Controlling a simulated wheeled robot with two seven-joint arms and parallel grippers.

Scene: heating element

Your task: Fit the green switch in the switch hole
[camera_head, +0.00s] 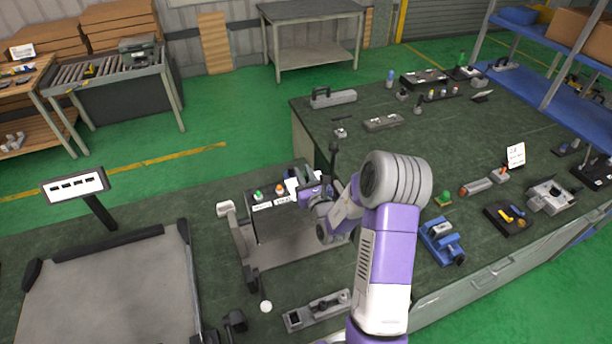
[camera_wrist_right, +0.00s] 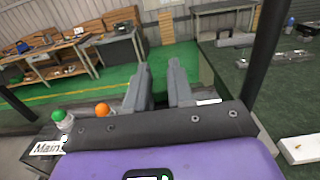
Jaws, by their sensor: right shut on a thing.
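A dark control box (camera_head: 285,222) with a labelled top panel stands on the bench left of my right arm. A green round switch or lamp (camera_head: 258,195) and an orange one (camera_head: 280,188) sit on its top. In the right wrist view the green one (camera_wrist_right: 60,118) and the orange one (camera_wrist_right: 102,110) lie left of the fingers. My right gripper (camera_head: 308,182) is at the box's right end, beside the orange one. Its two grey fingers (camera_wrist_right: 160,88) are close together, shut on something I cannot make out. The switch hole is not visible, likely behind the gripper.
A dark lever with a black knob (camera_head: 333,150) rises close behind my right gripper. A grey part with sockets (camera_head: 318,310) lies in front of the box.

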